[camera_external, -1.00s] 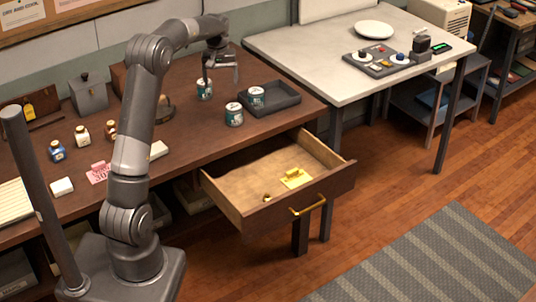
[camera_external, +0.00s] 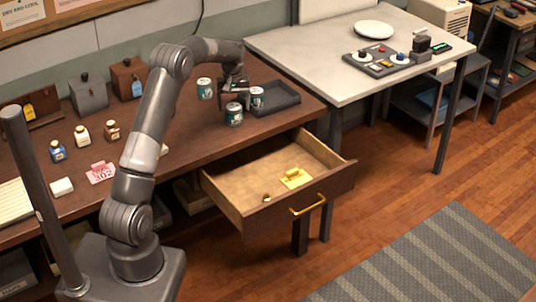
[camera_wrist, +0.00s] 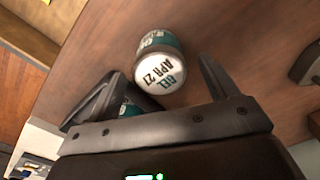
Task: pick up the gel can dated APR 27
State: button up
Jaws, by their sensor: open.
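The gel can (camera_wrist: 160,72) in the wrist view is white-lidded with a teal band, and its lid reads GEL APR 27. It lies ahead of and between the fingers of my gripper (camera_wrist: 158,72), which is open and empty. In the external view this appears to be the front can (camera_external: 234,114), standing upright on the brown table just below my gripper (camera_external: 232,96). A second can (camera_external: 256,98) stands at the tray's left side; its teal side (camera_wrist: 130,107) shows partly behind the left finger. A third can (camera_external: 205,88) stands to the left.
A dark tray (camera_external: 284,97) sits at the table's right end. The open drawer (camera_external: 228,207) juts out in front, holding a yellow item (camera_external: 295,178). Small bottles (camera_external: 82,135) and boxes (camera_external: 88,93) stand at the left. A pale table (camera_external: 330,75) holds a control panel.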

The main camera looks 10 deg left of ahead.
aim_at(234, 106)
notch_tip(234, 106, down, 4)
jog(key=shift+f, duration=0.25)
jog(key=c, duration=1.1)
jog(key=shift+c, duration=0.2)
jog(key=shift+r, duration=0.1)
